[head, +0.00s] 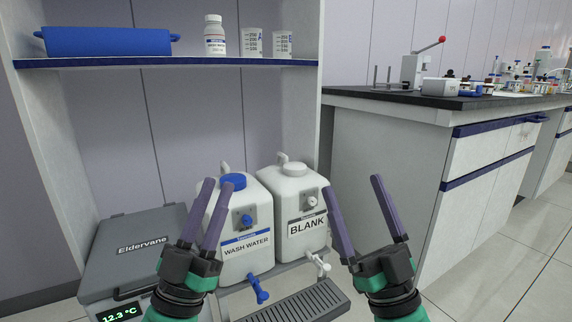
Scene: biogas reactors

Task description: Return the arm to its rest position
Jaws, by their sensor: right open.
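My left gripper (219,182) rises from the bottom of the head view, in front of the wash water container. Its two purple fingers point up with a narrow gap between them and nothing held. My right gripper (350,184) is to the right, its fingers wide apart and empty. Its left finger overlaps the right edge of the BLANK container in the picture. Both green and black wrists show at the bottom edge. The rest of both arms is out of view.
A white wash water container (258,213) with blue tap and a BLANK container (296,190) stand above a drip grate (298,303). A grey Eldervane box (130,240) is at left. A shelf (140,63) hangs above. A lab bench (385,150) stands right; floor (520,265) is clear.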

